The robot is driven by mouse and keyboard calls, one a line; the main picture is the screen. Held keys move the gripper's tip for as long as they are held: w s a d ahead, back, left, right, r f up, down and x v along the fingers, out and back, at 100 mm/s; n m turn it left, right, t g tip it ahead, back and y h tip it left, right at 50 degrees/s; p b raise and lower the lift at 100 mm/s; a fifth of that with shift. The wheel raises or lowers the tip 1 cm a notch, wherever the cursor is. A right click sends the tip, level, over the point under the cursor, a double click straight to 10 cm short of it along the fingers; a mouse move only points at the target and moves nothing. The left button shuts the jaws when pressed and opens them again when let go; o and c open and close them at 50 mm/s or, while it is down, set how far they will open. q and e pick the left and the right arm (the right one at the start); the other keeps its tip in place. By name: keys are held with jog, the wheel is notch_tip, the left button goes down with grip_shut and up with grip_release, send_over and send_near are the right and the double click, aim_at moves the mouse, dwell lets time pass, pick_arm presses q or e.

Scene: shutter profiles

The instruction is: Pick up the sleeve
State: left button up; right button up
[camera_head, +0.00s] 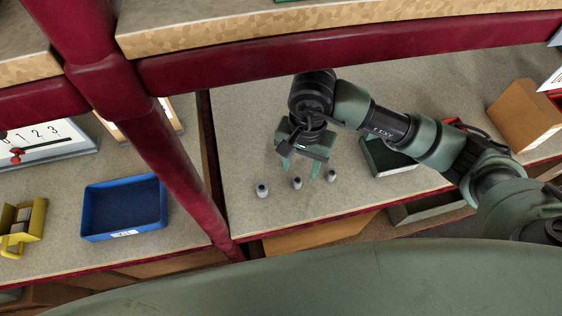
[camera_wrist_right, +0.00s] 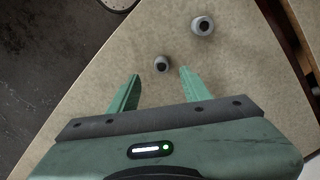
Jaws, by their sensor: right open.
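Three small grey sleeves with dark bores stand in a row on the shelf board: a left one (camera_head: 262,190), a middle one (camera_head: 297,184) and a right one (camera_head: 331,176). My right gripper (camera_head: 300,168) is open and empty, its green fingers pointing down close to the middle sleeve. In the right wrist view, one sleeve (camera_wrist_right: 161,64) shows just beyond the gap between the open fingertips (camera_wrist_right: 160,75). A second sleeve (camera_wrist_right: 202,26) stands farther off to the upper right. I cannot tell the fingertips' exact height above the board. My left gripper is out of view.
A red post (camera_head: 150,125) stands left of the sleeves, and a red rail (camera_head: 350,50) crosses above. A dark green bin (camera_head: 388,158) sits right of the gripper. A blue bin (camera_head: 125,207) and yellow holder (camera_head: 22,225) are left. The board's front edge is close to the sleeves.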

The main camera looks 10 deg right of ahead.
aim_at(297, 180)
jog(key=shift+w+d+f, duration=0.1)
jog(key=shift+w+d, duration=0.05)
jog(key=shift+w, duration=0.2)
jog(key=shift+f, duration=0.3)
jog(key=shift+s+f+p, duration=0.25)
jog(key=shift+f+p, duration=0.15)
jog(key=shift+f, duration=0.25)
jog(key=shift+s+f+p, duration=0.25)
jog(key=shift+f+p, duration=0.1)
jog(key=shift+f, duration=0.25)
jog(key=f, duration=0.1)
jog(key=f+p, duration=0.1)
jog(key=shift+w+a+f, duration=0.1)
jog(key=shift+a+f, duration=0.25)
jog(key=shift+f, duration=0.05)
jog(key=shift+w+f, duration=0.1)
jog(key=shift+f, duration=0.55)
grip_shut()
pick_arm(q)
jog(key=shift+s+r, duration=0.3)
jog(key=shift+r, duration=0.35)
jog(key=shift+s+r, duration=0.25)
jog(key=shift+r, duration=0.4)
pick_arm(e)
jog(key=shift+r, duration=0.1)
